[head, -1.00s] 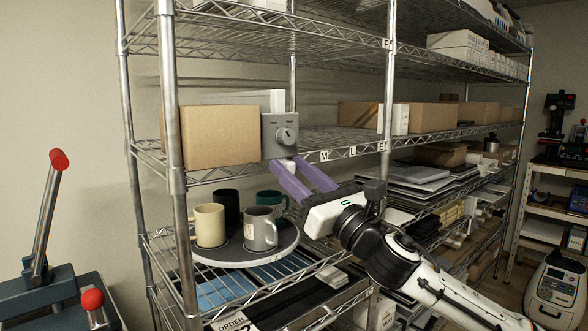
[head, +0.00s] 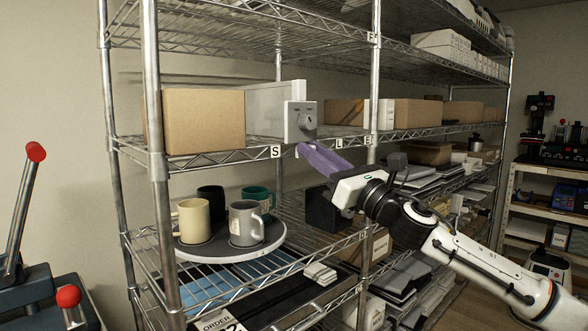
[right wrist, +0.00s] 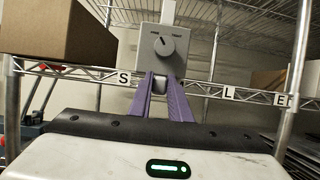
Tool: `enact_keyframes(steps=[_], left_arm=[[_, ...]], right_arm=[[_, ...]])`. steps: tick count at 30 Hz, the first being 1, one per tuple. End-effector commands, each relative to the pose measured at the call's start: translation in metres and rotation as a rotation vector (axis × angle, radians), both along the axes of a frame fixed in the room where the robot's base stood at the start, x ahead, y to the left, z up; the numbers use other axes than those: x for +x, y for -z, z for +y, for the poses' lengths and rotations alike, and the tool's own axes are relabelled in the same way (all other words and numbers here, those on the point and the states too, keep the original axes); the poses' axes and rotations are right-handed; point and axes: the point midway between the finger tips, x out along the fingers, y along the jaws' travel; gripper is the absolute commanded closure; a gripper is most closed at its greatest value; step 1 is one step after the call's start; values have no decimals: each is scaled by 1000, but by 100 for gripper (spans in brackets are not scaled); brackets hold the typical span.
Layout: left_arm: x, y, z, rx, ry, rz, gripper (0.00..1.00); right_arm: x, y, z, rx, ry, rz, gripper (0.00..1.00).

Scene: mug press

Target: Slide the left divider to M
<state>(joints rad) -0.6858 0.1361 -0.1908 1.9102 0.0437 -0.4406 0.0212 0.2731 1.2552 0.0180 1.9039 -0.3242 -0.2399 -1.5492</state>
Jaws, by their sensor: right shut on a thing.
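The left divider (head: 262,108) is a pale upright panel on the shelf. A grey box with a dial (head: 301,121) forms its front end; this also shows in the right wrist view (right wrist: 163,47). My right gripper (head: 308,150) has its purple fingers just under the dial box, shut on the divider's small front tab (right wrist: 160,83). The divider's front stands between the S label (head: 276,152) and the L label (head: 339,143). The M label is not visible; the divider front and fingers cover that stretch of rail. My left gripper is not in view.
Other cartons (head: 418,112) stand to the right beyond the shelf post (head: 373,90). On the lower shelf, a round tray (head: 281,238) holds several mugs. A red-knobbed lever press (head: 35,152) is at left.

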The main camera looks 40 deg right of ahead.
Motion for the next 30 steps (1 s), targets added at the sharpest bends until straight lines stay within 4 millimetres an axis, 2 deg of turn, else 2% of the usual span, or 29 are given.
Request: enact_keyframes(steps=[3, 11, 12, 15, 24, 30], left_arm=[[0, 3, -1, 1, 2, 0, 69], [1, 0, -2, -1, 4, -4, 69], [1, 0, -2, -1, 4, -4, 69], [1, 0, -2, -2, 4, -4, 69], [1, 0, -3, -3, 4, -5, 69], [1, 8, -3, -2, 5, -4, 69]], right_arm=[[1, 1, -8, 1, 0, 2, 100], [1, 0, -8, 1, -3, 2, 100], [1, 0, -8, 1, -3, 2, 78], [1, 0, -7, 1, -3, 2, 64], [0, 1, -7, 0, -1, 2, 64], [-7, 7, -10, 0, 1, 4, 64]])
